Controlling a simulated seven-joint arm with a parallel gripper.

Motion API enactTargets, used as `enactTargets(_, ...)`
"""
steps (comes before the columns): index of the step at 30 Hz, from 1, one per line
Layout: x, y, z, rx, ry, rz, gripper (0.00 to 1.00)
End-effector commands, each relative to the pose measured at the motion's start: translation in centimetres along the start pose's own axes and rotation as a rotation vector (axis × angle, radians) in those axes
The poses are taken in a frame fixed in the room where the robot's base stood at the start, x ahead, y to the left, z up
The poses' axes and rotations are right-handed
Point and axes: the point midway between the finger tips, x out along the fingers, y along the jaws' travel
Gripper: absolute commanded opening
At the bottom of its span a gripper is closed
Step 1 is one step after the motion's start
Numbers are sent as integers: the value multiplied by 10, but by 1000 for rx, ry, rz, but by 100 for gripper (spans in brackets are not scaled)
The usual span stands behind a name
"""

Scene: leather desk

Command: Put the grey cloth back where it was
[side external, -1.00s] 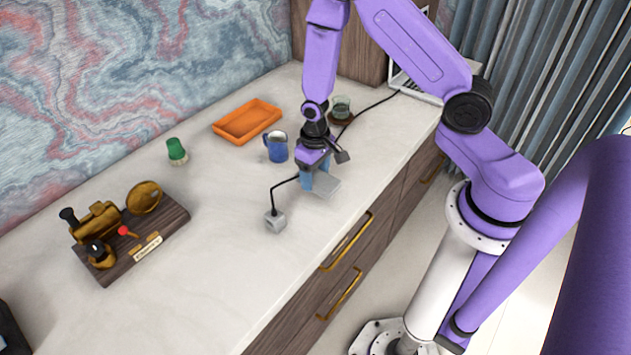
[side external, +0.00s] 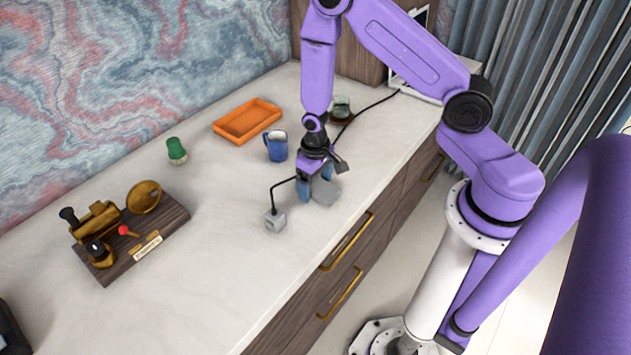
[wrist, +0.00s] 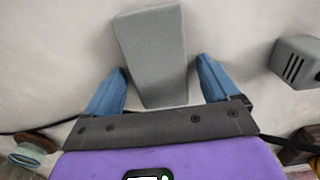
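The grey cloth looks like a thick, flat grey slab (side external: 326,193). It lies on the pale worktop near the front edge, just below my gripper (side external: 315,187). In the wrist view the cloth (wrist: 155,52) reaches back between the two blue fingers of my gripper (wrist: 161,76). The fingers stand apart, with a clear gap on the right side and a narrow one on the left. I cannot tell whether the left fingertip touches it.
A small grey cube with a cable (side external: 275,220) sits left of the cloth. A blue mug (side external: 277,147) stands behind, with an orange tray (side external: 247,122), a green shaker (side external: 176,151) and a glass (side external: 341,107) farther off. A wooden-based brass device (side external: 132,235) is at left.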

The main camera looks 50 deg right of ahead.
Motion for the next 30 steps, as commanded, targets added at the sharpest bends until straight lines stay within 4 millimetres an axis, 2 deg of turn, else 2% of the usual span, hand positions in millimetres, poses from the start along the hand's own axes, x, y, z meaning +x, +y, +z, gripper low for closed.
enactTargets(8,-10,0,-1,0,3,-1,88)
enactTargets(30,-110,0,-1,1,3,-1,88)
